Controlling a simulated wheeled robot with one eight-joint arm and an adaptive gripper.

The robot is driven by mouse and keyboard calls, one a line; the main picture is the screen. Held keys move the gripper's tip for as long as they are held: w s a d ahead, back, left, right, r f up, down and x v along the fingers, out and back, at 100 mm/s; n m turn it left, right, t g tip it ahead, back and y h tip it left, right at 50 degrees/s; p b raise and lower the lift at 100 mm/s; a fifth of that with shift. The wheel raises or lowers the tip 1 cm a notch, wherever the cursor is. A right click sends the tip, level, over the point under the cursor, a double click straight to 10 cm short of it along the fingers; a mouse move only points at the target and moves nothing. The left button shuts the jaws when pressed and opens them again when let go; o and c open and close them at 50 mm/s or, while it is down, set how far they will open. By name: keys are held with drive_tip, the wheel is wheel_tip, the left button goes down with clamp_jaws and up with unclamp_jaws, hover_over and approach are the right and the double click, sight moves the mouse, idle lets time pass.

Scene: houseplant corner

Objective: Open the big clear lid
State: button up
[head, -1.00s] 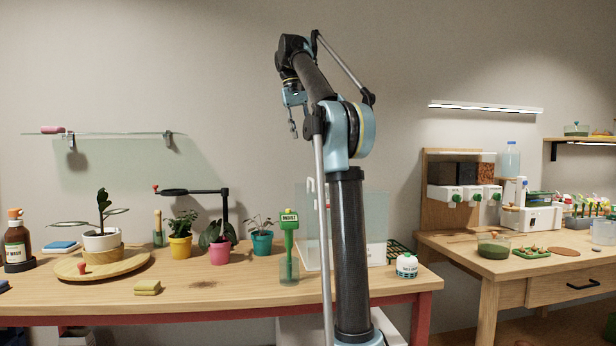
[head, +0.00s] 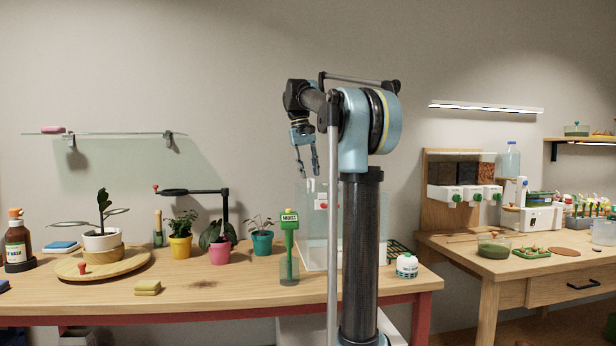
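The big clear lid (head: 313,232) appears as part of a see-through case with a pale base, standing at the back right of the wooden bench. My arm's column hides much of it. A white hooked piece and a small red piece (head: 322,204) show near its upper left; I cannot tell whether the red piece is on the lid or behind it. The lid looks down, but its edges are hard to make out. My gripper (head: 307,172) is open and empty, pointing down, and appears just above the case's upper left in the picture; the depth between them is unclear.
A green moist-marked meter (head: 289,228) stands in a glass left of the case. Potted plants, including a teal pot (head: 262,243), stand farther left. The bench front (head: 215,290) is mostly clear.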

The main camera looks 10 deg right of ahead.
drive_tip(key=shift+d+f, duration=0.15)
drive_tip(key=shift+f, duration=0.5)
clamp_jaws()
drive_tip(key=shift+r, duration=0.1)
